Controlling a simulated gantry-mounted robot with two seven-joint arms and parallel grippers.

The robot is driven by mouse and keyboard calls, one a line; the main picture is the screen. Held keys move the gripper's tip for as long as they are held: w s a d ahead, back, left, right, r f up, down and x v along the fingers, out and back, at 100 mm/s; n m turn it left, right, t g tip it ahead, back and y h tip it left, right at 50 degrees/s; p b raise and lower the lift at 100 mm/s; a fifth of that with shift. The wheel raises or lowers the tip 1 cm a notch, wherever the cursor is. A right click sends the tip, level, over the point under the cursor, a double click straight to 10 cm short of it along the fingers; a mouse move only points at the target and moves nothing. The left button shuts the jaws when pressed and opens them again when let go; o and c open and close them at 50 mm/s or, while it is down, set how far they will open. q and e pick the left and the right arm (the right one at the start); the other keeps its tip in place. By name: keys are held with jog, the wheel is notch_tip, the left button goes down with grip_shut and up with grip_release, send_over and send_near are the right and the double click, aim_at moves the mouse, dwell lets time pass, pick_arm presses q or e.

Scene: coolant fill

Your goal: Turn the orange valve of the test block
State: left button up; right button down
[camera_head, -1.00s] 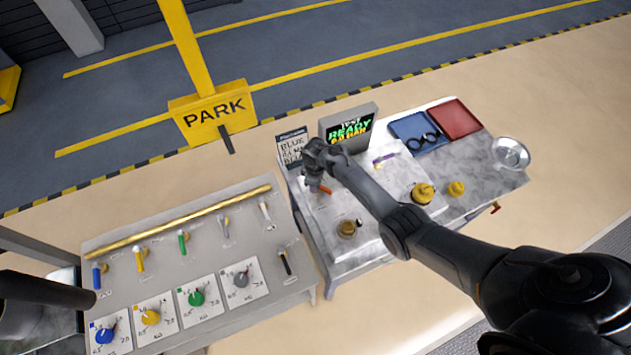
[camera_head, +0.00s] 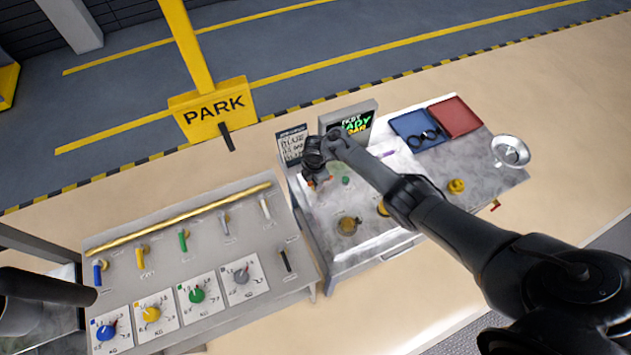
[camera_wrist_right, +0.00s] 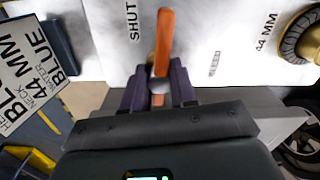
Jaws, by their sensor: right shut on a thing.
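The orange valve (camera_wrist_right: 164,42) is a flat lever on the pale top of the test block (camera_wrist_right: 225,25). In the right wrist view it runs upright from between my fingers, beside the printed word SHUT. My right gripper (camera_wrist_right: 159,88) is shut on the lever, with a dark finger on each side. In the head view my right gripper (camera_head: 314,180) is low over the block's left part, and only bits of orange show by its fingertips. The wrist and forearm hide part of the block. Part of my left arm shows at the left edge, but its gripper does not.
A sign (camera_head: 293,145) and a screen (camera_head: 346,123) stand behind the block. Brass fittings (camera_head: 348,226) (camera_head: 456,186), blue (camera_head: 408,130) and red (camera_head: 456,117) trays and a metal bowl (camera_head: 510,151) are on the bench. A panel with coloured knobs (camera_head: 197,296) stands left.

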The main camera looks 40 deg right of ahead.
jog(key=shift+n, duration=0.6)
jog(key=c, duration=0.9)
grip_release()
jog(key=shift+r, duration=0.3)
notch_tip(320, 180, up, 10)
jog(key=p, duration=0.3)
jog(key=shift+a, duration=0.1)
